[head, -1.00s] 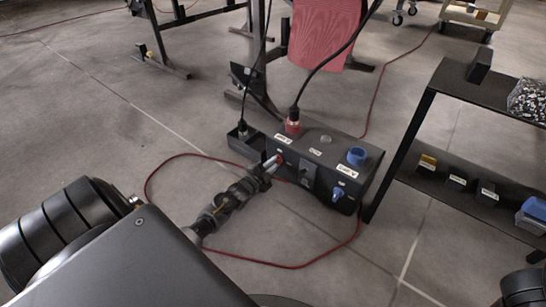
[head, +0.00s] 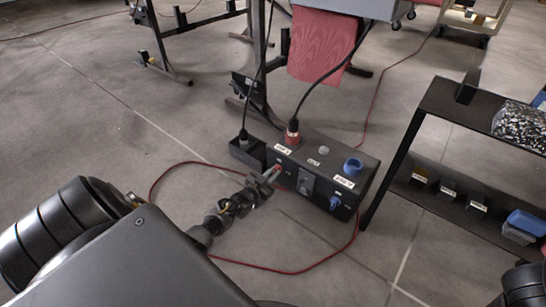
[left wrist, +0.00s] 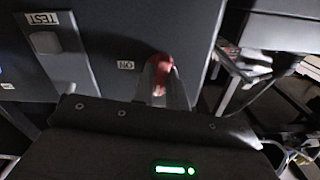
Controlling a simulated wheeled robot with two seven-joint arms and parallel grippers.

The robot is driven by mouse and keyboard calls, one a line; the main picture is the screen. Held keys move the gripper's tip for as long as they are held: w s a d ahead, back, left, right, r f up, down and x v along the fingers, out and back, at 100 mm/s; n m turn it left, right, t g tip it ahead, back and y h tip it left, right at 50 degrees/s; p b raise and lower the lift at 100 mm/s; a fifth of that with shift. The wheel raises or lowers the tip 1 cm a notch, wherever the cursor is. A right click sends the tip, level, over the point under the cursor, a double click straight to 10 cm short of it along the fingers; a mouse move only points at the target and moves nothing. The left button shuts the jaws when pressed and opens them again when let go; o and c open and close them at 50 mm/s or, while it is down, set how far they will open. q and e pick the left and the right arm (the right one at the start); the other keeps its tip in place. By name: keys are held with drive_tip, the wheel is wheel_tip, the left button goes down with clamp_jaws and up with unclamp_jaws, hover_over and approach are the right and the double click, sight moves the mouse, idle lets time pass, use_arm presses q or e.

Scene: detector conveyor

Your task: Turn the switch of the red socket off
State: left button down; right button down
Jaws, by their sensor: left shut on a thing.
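The dark socket box (head: 322,160) stands on the floor in the middle of the head view. The red socket (head: 292,135) on its top has a black cable plugged in. The red switch (left wrist: 161,63) is on the box's front face, with an "ON" label (left wrist: 126,65) beside it in the left wrist view. My left gripper (head: 275,173) is at the front face, shut on the red switch, which sits between its fingertips in the left wrist view (left wrist: 160,82). The fingers hide part of the switch. My right gripper is not in view.
A blue socket (head: 352,166) and a blue switch (head: 335,203) are on the same box. A grey "TEST" switch (left wrist: 65,40) is beside the red one. A black shelf (head: 455,105) stands at right. A red cable (head: 290,272) loops on the floor.

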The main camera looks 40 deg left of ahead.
use_arm(q)
drive_tip(key=shift+n, duration=1.1)
drive_tip(key=shift+p, duration=0.3)
drive_tip(key=c, duration=1.4)
unclamp_jaws()
